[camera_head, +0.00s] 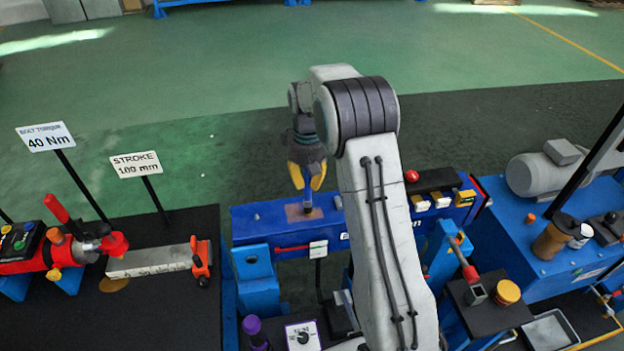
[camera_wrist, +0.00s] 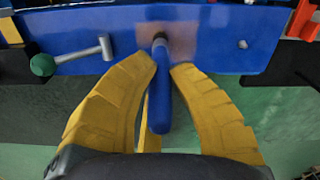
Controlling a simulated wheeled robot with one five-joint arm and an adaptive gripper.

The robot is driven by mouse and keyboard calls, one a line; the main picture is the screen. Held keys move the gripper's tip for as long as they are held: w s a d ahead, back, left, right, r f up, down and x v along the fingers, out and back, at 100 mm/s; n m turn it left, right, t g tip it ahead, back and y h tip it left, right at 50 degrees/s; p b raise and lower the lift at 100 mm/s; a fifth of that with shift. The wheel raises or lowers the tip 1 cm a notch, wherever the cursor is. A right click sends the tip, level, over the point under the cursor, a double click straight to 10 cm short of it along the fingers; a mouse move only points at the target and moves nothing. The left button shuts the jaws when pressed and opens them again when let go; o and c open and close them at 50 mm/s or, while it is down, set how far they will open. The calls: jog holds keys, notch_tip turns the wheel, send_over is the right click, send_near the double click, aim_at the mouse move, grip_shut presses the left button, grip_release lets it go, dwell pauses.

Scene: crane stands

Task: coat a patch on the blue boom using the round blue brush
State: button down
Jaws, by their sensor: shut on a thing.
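The blue boom (camera_head: 262,222) lies across the middle of the head view, and its face spans the top of the wrist view (camera_wrist: 85,25). A brownish patch (camera_head: 293,214) is on its upper face; it also shows in the wrist view (camera_wrist: 190,42). My gripper (camera_head: 308,182) is above the patch, yellow fingers pointing down. In the wrist view, my gripper (camera_wrist: 161,72) has its fingers around the blue handle of the round brush (camera_wrist: 159,100). The brush's dark tip is over the patch; I cannot tell whether it touches. In the head view only a thin length of brush (camera_head: 308,203) shows.
A red ball knob (camera_head: 411,176) and a black block stand on the boom's right part. A hammer-like tool with a green end (camera_wrist: 42,65) lies left in the wrist view. Red equipment (camera_head: 65,250) stands left; a grey motor (camera_head: 545,172) and brown jar (camera_head: 553,238) stand right.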

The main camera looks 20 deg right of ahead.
jog(key=w+a, duration=0.1)
jog(key=a, duration=0.5)
jog(key=shift+w+a+p, duration=0.15)
jog(key=shift+p, duration=0.2)
dwell(0.3)
notch_tip(320, 180, up, 6)
jog(key=p, duration=0.2)
dwell(0.7)
jog(key=shift+r, duration=0.2)
notch_tip(320, 180, up, 3)
jog(key=shift+f, duration=0.2)
dwell(0.4)
dwell(0.6)
